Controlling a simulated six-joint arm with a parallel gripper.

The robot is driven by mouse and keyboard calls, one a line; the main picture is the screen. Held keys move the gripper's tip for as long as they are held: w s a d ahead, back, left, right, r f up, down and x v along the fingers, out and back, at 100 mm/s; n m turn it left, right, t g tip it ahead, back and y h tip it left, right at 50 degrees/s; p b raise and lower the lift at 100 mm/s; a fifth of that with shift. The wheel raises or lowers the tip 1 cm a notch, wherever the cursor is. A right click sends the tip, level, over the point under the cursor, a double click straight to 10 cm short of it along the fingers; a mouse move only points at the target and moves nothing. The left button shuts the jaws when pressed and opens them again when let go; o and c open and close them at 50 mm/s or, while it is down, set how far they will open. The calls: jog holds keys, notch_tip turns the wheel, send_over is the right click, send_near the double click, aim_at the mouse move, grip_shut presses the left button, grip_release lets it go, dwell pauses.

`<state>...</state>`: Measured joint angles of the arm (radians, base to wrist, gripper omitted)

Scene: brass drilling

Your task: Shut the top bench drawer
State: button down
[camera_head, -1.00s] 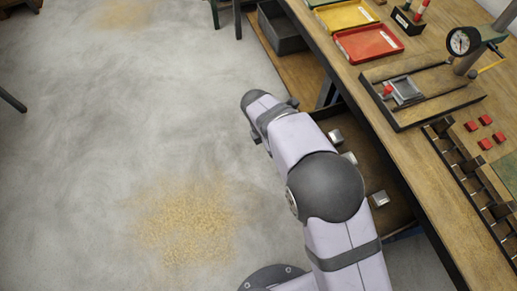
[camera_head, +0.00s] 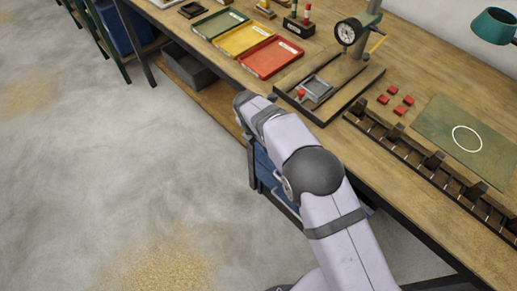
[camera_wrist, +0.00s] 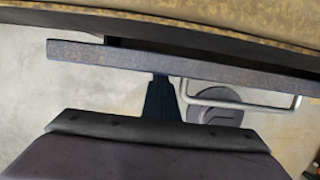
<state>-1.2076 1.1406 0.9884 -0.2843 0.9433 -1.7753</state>
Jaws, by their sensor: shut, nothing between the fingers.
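The blue drawer unit (camera_head: 267,172) stands under the bench's front edge in the head view, partly hidden by my arm. The wrist view shows a drawer's dark grey front edge (camera_wrist: 120,62) with a bar handle (camera_wrist: 255,104) to the right. This edge lies close along the bench edge, with a narrow dark gap at its left. No open drawer interior shows. My gripper (camera_wrist: 161,85) is shut and empty, its tips at the drawer front, left of the handle. They seem to touch it, but contact is not certain. In the head view my arm hides the top drawer's front.
The bench top (camera_head: 330,150) carries a red tray (camera_head: 270,57), a yellow tray (camera_head: 243,40), a dial gauge stand (camera_head: 348,33) and a slotted rack (camera_head: 420,160). A grey bin (camera_head: 190,68) stands on the shelf below. The floor at left is clear.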

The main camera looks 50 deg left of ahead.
dwell(0.4)
jog(key=s+r, duration=0.6)
jog(key=r, duration=0.3)
jog(key=shift+s+r, duration=0.2)
jog(key=shift+r, duration=0.2)
jog(key=shift+b, duration=0.3)
